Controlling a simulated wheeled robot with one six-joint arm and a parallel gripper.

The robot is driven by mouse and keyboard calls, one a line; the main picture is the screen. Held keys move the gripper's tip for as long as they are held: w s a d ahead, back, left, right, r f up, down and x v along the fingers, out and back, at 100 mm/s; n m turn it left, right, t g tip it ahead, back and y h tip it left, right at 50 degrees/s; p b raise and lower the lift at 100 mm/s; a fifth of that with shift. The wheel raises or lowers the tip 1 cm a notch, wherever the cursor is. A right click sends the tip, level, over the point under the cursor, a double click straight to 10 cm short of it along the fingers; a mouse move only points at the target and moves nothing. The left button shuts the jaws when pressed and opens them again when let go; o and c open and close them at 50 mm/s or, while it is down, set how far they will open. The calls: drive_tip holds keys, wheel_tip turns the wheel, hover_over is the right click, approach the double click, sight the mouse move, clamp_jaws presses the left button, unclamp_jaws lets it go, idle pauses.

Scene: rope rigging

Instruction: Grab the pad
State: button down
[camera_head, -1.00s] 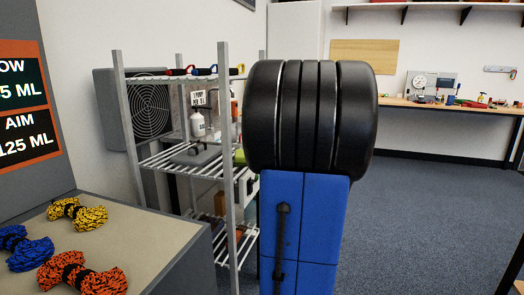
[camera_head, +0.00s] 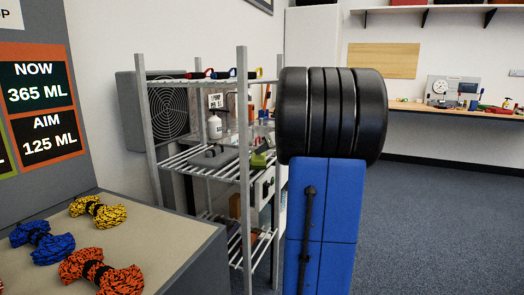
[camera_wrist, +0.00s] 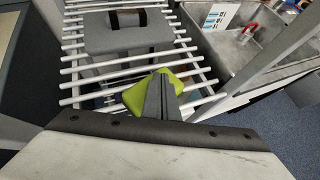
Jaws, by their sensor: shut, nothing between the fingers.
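A green pad (camera_wrist: 146,98) lies on the slatted wire shelf in the wrist view, beside a grey case. In the head view a small green shape (camera_head: 260,159) at the right end of the rack's middle shelf looks like the same pad. My gripper (camera_wrist: 161,86) has its dark grey fingers together over the pad's middle, covering part of it. Whether the fingertips touch the pad or hover above it, I cannot tell. In the head view I cannot make out my gripper.
The grey case (camera_wrist: 126,34) with a black handle is close behind the pad. The metal rack (camera_head: 243,190) has upright posts around the shelves. A bench (camera_head: 165,245) at the left holds yellow, blue and orange rope bundles. Open carpet (camera_head: 430,200) lies at the right.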

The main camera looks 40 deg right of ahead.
drive_tip(key=shift+f, duration=0.5)
drive_tip(key=shift+s+a+f, duration=0.1)
drive_tip(key=shift+s, duration=1.1)
drive_tip(key=shift+r, duration=0.65)
drive_tip(key=shift+w+r, duration=0.1)
drive_tip(key=shift+r, duration=0.1)
